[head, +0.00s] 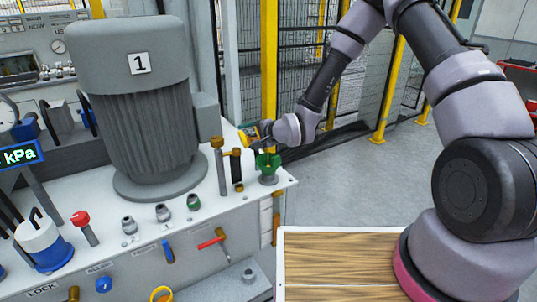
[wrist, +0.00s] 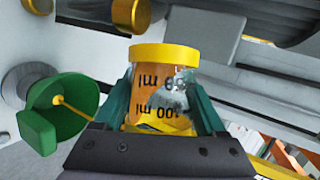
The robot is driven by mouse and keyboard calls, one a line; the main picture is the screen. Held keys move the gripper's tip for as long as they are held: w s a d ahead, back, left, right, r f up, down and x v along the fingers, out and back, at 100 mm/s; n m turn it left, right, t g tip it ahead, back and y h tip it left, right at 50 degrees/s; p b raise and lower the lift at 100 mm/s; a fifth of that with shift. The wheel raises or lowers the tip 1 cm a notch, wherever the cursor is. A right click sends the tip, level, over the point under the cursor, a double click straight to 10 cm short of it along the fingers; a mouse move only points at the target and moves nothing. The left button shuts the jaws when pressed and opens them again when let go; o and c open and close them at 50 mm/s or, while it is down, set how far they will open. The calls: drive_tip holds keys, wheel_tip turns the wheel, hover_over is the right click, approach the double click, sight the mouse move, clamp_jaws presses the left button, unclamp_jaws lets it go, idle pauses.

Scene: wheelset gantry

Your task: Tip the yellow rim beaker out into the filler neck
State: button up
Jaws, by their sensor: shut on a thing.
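My gripper (head: 257,134) is shut on the yellow rim beaker (wrist: 160,95), a clear cup with a yellow rim, orange contents and inverted ml markings. In the head view the beaker (head: 249,136) is small and partly hidden, and looks tilted. The filler neck (head: 267,177) has a green funnel-like top and stands at the bench's right corner, just below the gripper. Its green mouth also shows at left in the wrist view (wrist: 72,102), apart from the beaker. A thin yellow line crosses the mouth; I cannot tell whether it is liquid.
A big grey motor marked 1 (head: 140,100) stands left of the neck. Brass-topped posts (head: 219,165) stand close beside the neck. Several small fittings and a red knob (head: 80,218) line the bench. A wood-topped surface (head: 340,262) lies in front right. Grey floor is open beyond the bench.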

drive_tip(key=shift+w+d+f+y, duration=0.15)
drive_tip(key=shift+d+y, duration=0.1)
drive_tip(key=shift+y, duration=0.05)
drive_tip(key=shift+d+r+m+y+p, duration=0.15)
drive_tip(key=shift+r+m+y+p, duration=0.35)
drive_tip(key=shift+m+y, duration=0.4)
idle(1.5)
drive_tip(key=shift+a+f+n+h, duration=0.2)
drive_tip(key=shift+a+n+h, duration=0.15)
drive_tip(key=shift+h, duration=0.25)
drive_tip(key=shift+f+n+h, duration=0.15)
drive_tip(key=shift+n+h, duration=0.4)
drive_tip(key=shift+h, duration=0.05)
